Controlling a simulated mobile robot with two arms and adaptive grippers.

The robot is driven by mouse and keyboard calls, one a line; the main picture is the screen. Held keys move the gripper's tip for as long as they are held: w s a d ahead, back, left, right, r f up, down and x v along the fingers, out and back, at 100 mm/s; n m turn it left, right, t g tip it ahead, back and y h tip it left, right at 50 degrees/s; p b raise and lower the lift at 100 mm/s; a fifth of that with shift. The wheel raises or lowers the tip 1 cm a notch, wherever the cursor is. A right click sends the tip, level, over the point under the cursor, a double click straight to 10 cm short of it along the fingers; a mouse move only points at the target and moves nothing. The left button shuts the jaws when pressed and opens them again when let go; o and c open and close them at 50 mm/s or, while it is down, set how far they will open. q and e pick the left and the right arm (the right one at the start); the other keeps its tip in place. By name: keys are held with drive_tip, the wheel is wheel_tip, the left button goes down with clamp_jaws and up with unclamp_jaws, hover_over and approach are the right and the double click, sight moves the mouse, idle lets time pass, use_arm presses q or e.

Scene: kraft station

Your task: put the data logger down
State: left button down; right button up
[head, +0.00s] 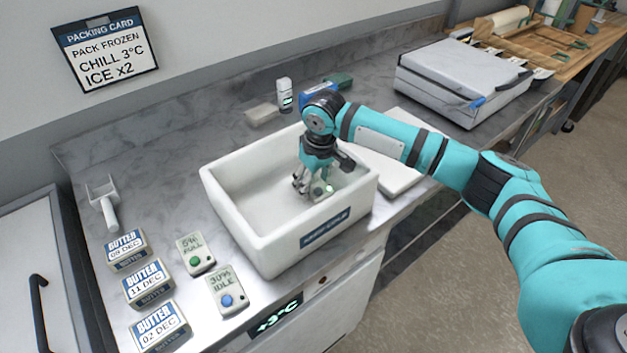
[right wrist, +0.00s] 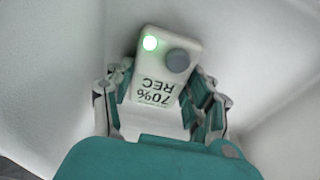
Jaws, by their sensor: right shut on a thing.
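The data logger (right wrist: 162,72) is a small off-white box with a lit green lamp, a grey button and a label reading "70% REC". My right gripper (head: 314,188) is shut on it, inside the white "KEEP COLD" box (head: 238,217). In the right wrist view the two fingers of the gripper (right wrist: 163,103) hold the logger's sides, with the box's white walls around. The logger shows only partly in the head view (head: 321,189). I cannot tell whether it touches the box floor. My left gripper is not in view.
Two other loggers, "5% FULL" (head: 195,254) and "30% IDLE" (head: 226,290), lie left of the box near several butter packs (head: 148,282). A scoop (head: 105,204) lies at the left. A white lid (head: 400,178) lies right of the box, and a grey case (head: 463,80) stands beyond.

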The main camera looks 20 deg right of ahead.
sight(318, 188)
drive_tip(key=o, duration=1.2)
drive_tip(key=shift+f, duration=0.1)
drive_tip(key=r, duration=0.4)
drive_tip(key=s+r, duration=0.1)
drive_tip(key=r, duration=0.3)
drive_tip(key=r+b, duration=0.1)
drive_tip(key=r, duration=0.3)
drive_tip(key=shift+s+d+r, duration=0.1)
drive_tip(key=shift+s+d, duration=0.15)
drive_tip(key=shift+s, duration=0.1)
